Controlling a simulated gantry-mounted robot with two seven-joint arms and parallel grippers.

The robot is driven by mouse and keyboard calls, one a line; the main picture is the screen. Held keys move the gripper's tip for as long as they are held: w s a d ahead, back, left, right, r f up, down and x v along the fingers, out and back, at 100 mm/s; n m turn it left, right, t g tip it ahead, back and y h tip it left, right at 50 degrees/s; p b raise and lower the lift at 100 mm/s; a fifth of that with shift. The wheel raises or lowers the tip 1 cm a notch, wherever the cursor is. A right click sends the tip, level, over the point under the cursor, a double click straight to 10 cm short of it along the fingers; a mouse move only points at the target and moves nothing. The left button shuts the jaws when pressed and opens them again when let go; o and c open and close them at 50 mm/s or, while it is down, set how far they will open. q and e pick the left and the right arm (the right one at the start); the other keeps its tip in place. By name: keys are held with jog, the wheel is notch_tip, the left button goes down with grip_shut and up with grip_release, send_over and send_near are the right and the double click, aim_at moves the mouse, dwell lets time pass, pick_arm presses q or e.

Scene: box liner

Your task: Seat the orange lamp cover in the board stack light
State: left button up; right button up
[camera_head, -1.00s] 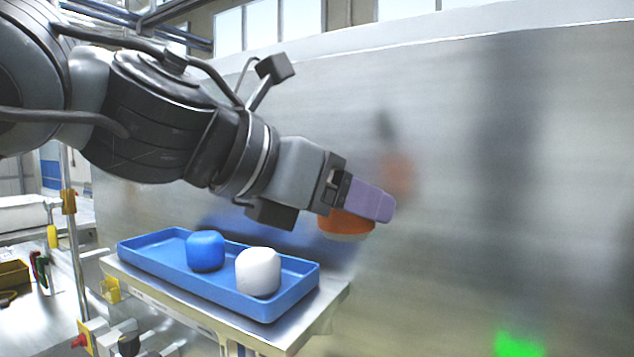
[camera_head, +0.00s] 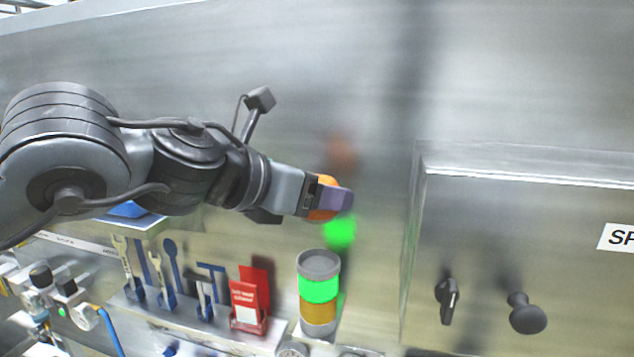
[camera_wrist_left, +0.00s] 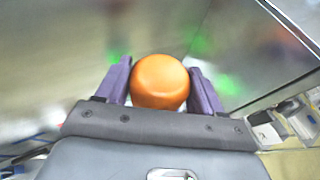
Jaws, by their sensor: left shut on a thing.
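The orange lamp cover (camera_head: 325,198) is held between the purple fingers of my left gripper (camera_head: 334,200). The wrist view shows its rounded orange top (camera_wrist_left: 160,82) between the two fingers (camera_wrist_left: 160,88). The stack light (camera_head: 319,292) stands upright below the gripper in the head view, with a grey top, a lit green section and an amber section under it. The held cover is above the stack light and apart from it. My right gripper is not in view.
Wrenches and other blue-handled tools (camera_head: 165,275) stand in a rack left of the stack light. A red card holder (camera_head: 250,300) is close beside it. A metal cabinet (camera_head: 520,250) with black knobs is at the right. The metal wall behind is bare.

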pick_arm(q)
jog(key=shift+f+b, duration=2.25)
jog(key=shift+f, duration=0.75)
jog(key=shift+s+f, duration=0.1)
jog(key=shift+f, duration=0.15)
jog(key=shift+f+b, duration=0.8)
jog(key=o, duration=1.1)
jog(key=b+v, duration=0.2)
jog(key=v, duration=0.8)
jog(key=shift+s+a+r, duration=0.2)
